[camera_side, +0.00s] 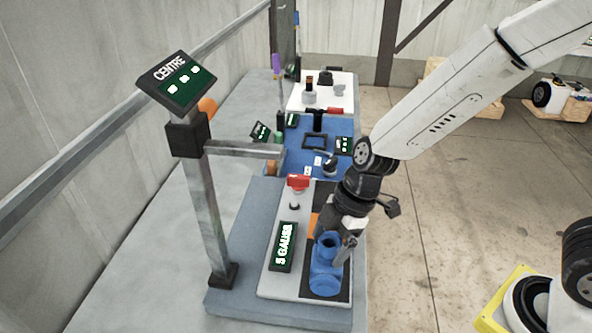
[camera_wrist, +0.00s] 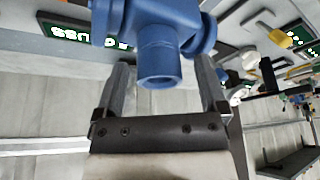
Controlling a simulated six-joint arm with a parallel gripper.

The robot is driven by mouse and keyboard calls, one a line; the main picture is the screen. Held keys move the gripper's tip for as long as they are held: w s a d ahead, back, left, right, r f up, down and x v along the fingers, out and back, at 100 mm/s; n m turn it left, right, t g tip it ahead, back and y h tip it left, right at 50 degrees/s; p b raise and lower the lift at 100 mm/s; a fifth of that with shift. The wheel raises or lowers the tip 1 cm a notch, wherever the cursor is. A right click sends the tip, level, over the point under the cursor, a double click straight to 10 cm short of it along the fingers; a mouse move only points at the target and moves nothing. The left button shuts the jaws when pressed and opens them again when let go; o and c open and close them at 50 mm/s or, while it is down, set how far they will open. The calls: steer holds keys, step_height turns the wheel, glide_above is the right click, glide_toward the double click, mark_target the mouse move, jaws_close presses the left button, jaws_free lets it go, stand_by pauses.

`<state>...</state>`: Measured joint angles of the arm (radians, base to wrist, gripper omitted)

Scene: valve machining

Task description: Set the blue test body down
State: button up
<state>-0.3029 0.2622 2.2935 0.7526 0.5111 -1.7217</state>
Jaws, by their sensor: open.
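The blue test body (camera_side: 326,273), a valve-like part with a round upright neck and flanges, rests on a black pad (camera_side: 341,292) on a white plate at the front of the bench. My gripper (camera_side: 345,248) is at its upper right side. In the wrist view the blue body (camera_wrist: 158,50) shows between and beyond the two fingers of my gripper (camera_wrist: 165,72). The fingers are spread, with gaps visible beside the blue neck. The body's underside is hidden.
A "5 GAUGE" sign (camera_side: 284,247) stands left of the body, with a red-handled part (camera_side: 298,183) behind it. A post with a "CENTRE" display (camera_side: 176,80) rises at the left. A blue mat (camera_side: 300,165) and a white board with parts (camera_side: 345,92) lie farther back.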

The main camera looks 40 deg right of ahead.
steer(key=w+v, duration=0.1)
steer(key=v, duration=1.1)
steer(key=shift+s, duration=0.45)
steer(key=shift+d, duration=0.1)
steer(key=s+d+f+m+t+h, duration=0.1)
steer(key=s+d+f+m+h, duration=0.2)
steer(key=d+f+m, duration=0.7)
steer(key=d+m+h, duration=0.1)
steer(key=m, duration=0.4)
steer(key=shift+d+m+t, duration=0.3)
steer(key=shift+m, duration=0.1)
